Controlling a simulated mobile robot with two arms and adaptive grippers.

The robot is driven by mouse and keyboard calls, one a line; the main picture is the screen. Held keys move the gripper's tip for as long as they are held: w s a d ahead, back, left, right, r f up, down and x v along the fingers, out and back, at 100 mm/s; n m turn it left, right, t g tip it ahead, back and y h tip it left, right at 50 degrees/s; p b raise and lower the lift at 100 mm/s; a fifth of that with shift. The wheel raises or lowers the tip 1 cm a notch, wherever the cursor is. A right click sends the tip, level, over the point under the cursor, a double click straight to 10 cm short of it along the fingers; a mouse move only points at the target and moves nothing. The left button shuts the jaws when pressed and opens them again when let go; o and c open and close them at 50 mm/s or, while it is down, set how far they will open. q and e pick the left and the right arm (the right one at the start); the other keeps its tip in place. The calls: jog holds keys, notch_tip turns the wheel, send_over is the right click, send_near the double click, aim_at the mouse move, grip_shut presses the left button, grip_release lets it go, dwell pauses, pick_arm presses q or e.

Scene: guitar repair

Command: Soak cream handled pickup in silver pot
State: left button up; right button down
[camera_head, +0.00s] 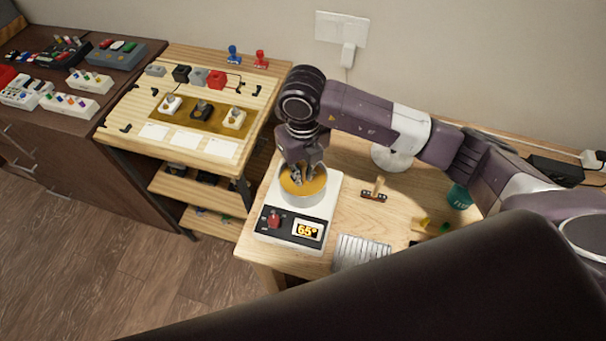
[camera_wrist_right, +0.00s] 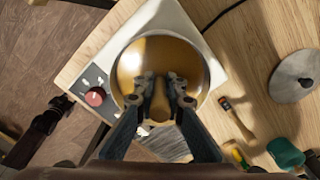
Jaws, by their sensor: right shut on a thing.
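The silver pot (camera_head: 302,198) stands on the white hot plate (camera_head: 272,207) and holds amber liquid. My right gripper (camera_head: 300,181) reaches down into the pot from above. In the right wrist view its fingers (camera_wrist_right: 160,100) are shut on a tan, cream-looking handle (camera_wrist_right: 160,107) over the pot (camera_wrist_right: 206,80). The lower part of this handled pickup is hidden by the fingers and liquid. My left gripper is not seen in the head view; a dark shape at the left of the wrist view (camera_wrist_right: 40,130) may be it, and its jaws cannot be made out.
The hot plate has a red knob (camera_head: 273,218) and a display reading 65°. A brown-handled tool (camera_head: 375,190) lies to the right, with a ridged metal piece (camera_head: 360,252) in front. Several handled pickups (camera_head: 201,110) sit on the wooden board at left. A green cup (camera_head: 459,196) stands farther right.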

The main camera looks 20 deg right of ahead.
aim_at(303, 163)
jog(key=shift+r, duration=0.2)
dwell(0.3)
jog(key=shift+r+p, duration=1.85)
jog(key=shift+r, duration=1.1)
jog(key=shift+r, duration=0.1)
dwell(0.6)
jog(key=shift+r+p, duration=1.1)
jog(key=shift+r, duration=0.85)
jog(key=shift+f, duration=0.1)
